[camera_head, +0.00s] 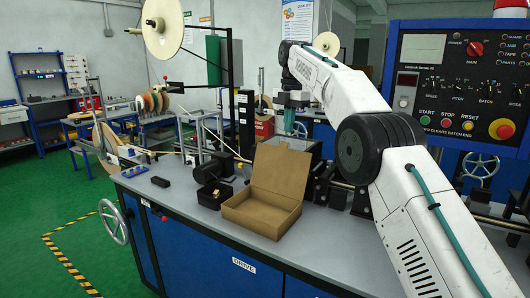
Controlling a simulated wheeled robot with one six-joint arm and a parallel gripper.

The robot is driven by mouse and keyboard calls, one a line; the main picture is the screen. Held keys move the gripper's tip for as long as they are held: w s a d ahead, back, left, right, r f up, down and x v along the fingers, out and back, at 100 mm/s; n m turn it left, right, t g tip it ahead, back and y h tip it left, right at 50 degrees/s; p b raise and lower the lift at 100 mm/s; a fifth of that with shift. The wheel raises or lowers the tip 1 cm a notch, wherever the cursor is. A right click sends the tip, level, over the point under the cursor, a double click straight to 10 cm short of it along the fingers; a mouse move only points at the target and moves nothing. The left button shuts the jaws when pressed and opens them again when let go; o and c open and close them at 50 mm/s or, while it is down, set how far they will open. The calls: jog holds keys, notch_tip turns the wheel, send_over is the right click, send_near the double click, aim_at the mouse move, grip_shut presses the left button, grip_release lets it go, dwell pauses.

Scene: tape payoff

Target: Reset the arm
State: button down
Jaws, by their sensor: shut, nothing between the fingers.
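My white arm (345,95) rises from the lower right, bends at a dark elbow joint and reaches up and left. Its wrist turns down, and my gripper (289,124) hangs pointing down behind and above the raised lid of an open cardboard box (262,216). The gripper is small here; it is shut and empty. The box stands on the grey bench top (190,215) with its lid tilted up at the back.
A small black bin (214,196) with small pieces stands left of the box, and a black block (160,181) lies farther left. Machine parts (335,185) crowd the bench at right. A control panel (462,85) stands behind my arm. A large reel (163,27) is up left.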

notch_tip(320, 180, down, 6)
jog(key=s+d+r+m, duration=0.1)
jog(key=m, duration=0.5)
jog(key=s+d+f+m, duration=0.2)
jog(key=s+d+m, duration=0.4)
jog(key=s, duration=1.2)
jog(key=s+d+f+m+t, duration=0.1)
jog(key=s+d+m, duration=0.5)
jog(key=s, duration=1.1)
jog(key=s+d+f+m+t, duration=0.1)
jog(key=s+d+f+m, duration=0.2)
jog(key=s, duration=1.5)
jog(key=shift+s+d+m+h, duration=0.3)
jog(key=shift+d+m, duration=1.2)
jog(key=shift+m, duration=1.5)
